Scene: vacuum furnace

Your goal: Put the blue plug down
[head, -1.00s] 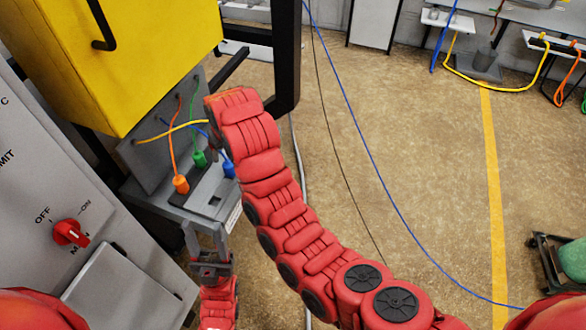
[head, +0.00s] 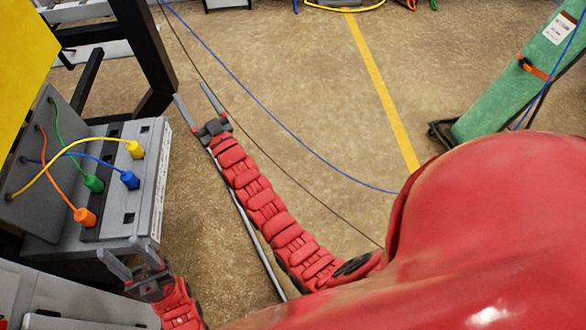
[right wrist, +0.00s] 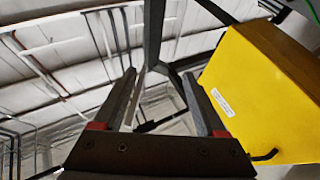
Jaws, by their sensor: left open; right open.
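The blue plug (head: 130,180) stands on the grey ledge box (head: 147,220) in the head view, its blue cable running left to the upright panel. The yellow plug (head: 135,149), green plug (head: 93,183) and orange plug (head: 85,216) stand around it. I cannot tell how deep each sits. My right gripper (head: 190,92) is open and empty, up and to the right of the box, apart from the plugs. In the right wrist view its fingers (right wrist: 170,90) have nothing between them. My left gripper (head: 122,250) is open and empty near the box's front edge, below the plugs.
A yellow cabinet (head: 22,55) and a black frame post (head: 143,60) stand beside the box; the cabinet also shows in the right wrist view (right wrist: 265,90). A blue cable (head: 270,117) crosses the floor. A green object (head: 520,85) stands at right.

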